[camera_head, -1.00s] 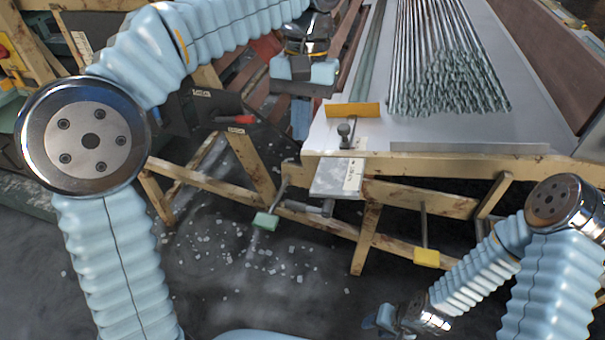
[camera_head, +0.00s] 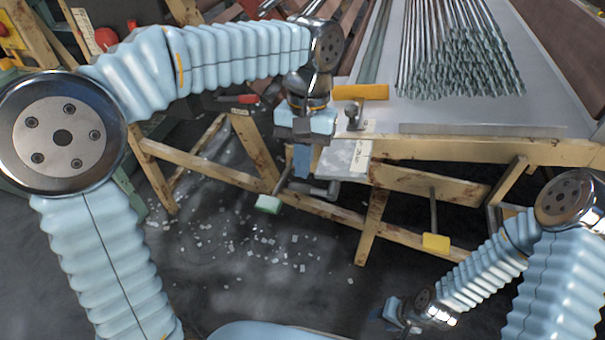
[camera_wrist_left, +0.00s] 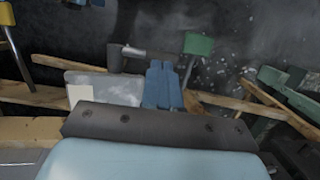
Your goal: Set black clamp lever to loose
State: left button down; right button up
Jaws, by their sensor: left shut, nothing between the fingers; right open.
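A dark grey-black lever (camera_head: 325,188) with a thick grip sticks out below the small grey plate at the bench's front corner. In the left wrist view the dark lever (camera_wrist_left: 148,52) lies roughly level, just beyond the fingertips. My left gripper (camera_head: 301,172) points down beside the plate, its blue fingers shut and empty, close to the lever. In the left wrist view these fingers (camera_wrist_left: 161,68) end near the lever; whether they touch it I cannot tell. My right gripper (camera_head: 398,318) is open and empty, low at the bottom right, far from the lever.
A green-ended lever (camera_head: 268,204) hangs left of the dark one, a yellow-ended lever (camera_head: 435,242) to the right. The grey plate (camera_head: 346,159) and wooden bench frame (camera_head: 430,180) stand close to my left gripper.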

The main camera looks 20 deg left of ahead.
aim_at(297, 190)
pick_arm(q)
jog(key=shift+s+f, duration=0.2)
jog(key=shift+f, duration=0.8)
jog(key=shift+a+f+h+b, duration=0.4)
jog(key=shift+f+h+b, duration=0.25)
jog(key=shift+h, duration=0.45)
jog(key=shift+a+f+h+b, duration=0.2)
jog(key=shift+f+h+b, duration=0.3)
jog(key=shift+h, duration=0.4)
notch_tip(297, 190, down, 2)
jog(key=shift+a+f+m+h+b, duration=0.1)
jog(key=shift+m+h+b, duration=0.2)
jog(key=shift+h+b, duration=0.65)
jog(key=h, duration=0.1)
jog(key=f+h, duration=0.1)
jog(key=h, duration=0.1)
jog(key=shift+f+g+b, duration=0.15)
jog(key=shift+g+b, duration=0.15)
jog(key=shift+b, duration=0.1)
jog(key=shift+d+f, duration=0.6)
jog(key=shift+f, duration=0.35)
jog(key=shift+d+f, duration=0.1)
